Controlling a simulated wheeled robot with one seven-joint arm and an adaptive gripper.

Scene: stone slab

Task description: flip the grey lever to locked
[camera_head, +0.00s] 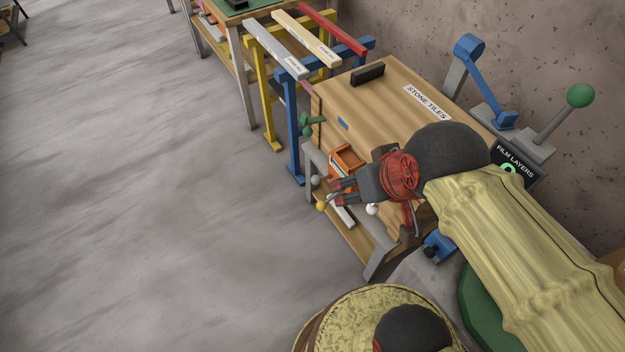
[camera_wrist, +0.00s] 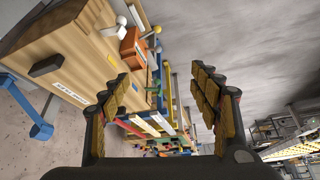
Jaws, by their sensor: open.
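Several levers show, and I cannot tell for sure which is the grey lever. A grey-shafted lever with a green ball (camera_head: 580,95) stands tilted on a grey base at the back right. At the bench's front, small knobs show: a grey one (camera_head: 315,180), a yellow one (camera_head: 321,206) and a white one (camera_head: 372,209). No locked marking is readable. My gripper (camera_head: 342,191) is open and empty, over the bench's front edge near the small knobs; its fingers also show in the wrist view (camera_wrist: 157,78).
The wooden bench (camera_head: 390,85) carries a black handle (camera_head: 367,74) and a "STONE TILES" label. An orange box (camera_head: 347,160) is at its front. A blue lever (camera_head: 484,88) and a "FILM LAYERS" sign (camera_head: 515,160) are behind. Coloured trestles stand left; the floor there is clear.

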